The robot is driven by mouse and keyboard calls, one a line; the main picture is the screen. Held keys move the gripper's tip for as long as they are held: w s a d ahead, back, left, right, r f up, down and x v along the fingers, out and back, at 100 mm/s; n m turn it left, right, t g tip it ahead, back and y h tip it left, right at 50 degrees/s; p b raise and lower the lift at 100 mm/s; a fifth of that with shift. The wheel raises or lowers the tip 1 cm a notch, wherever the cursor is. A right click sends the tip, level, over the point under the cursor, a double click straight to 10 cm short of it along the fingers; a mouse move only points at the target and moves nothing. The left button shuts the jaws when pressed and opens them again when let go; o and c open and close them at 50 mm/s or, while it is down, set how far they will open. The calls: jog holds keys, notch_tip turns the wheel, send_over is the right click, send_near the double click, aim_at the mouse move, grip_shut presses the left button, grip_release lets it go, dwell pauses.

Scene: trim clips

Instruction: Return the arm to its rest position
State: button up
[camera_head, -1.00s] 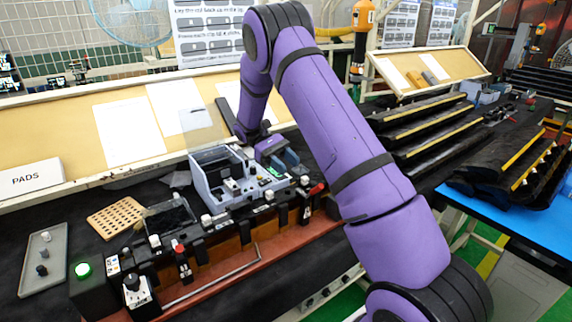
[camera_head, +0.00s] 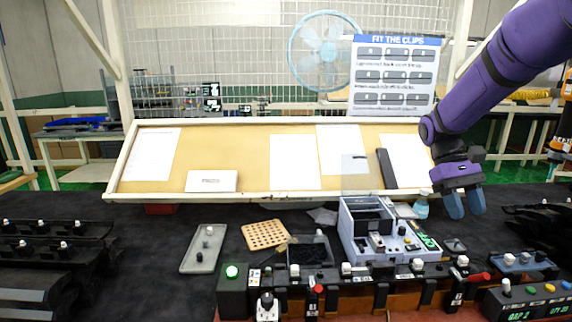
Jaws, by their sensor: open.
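My purple arm comes in from the upper right in the head view. My gripper (camera_head: 464,204) hangs from it with two blue-grey fingers pointing down, open, with nothing seen between them. It is above the dark bench, to the right of the grey machine (camera_head: 362,232) with its green display, and apart from it. A small bottle (camera_head: 421,207) stands just left of the fingers. A grey tray (camera_head: 204,248) with a few small clips lies on the bench at the left.
A fixture rail (camera_head: 375,272) with knobs and red levers runs along the front. A perforated tan board (camera_head: 265,234) lies behind it. A tilted board (camera_head: 225,160) with papers stands at the back. Black trim racks (camera_head: 50,245) are at far left. Bare bench lies left of centre.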

jog(key=s+a+r+t, duration=0.2)
jog(key=s+r+t, duration=0.1)
jog(key=s, duration=0.4)
jog(key=s+a+r+t+y, duration=0.1)
jog(key=s+a+r+t, duration=0.2)
jog(key=s+t, duration=0.2)
jog(key=s+a+r+m+t, duration=0.1)
jog(key=s+a+r+t, duration=0.1)
jog(key=s+t, duration=0.3)
jog(key=s+r, duration=0.1)
jog(key=s, duration=0.3)
jog(key=shift+s+a+y, duration=0.15)
jog(key=shift+s+y, duration=0.25)
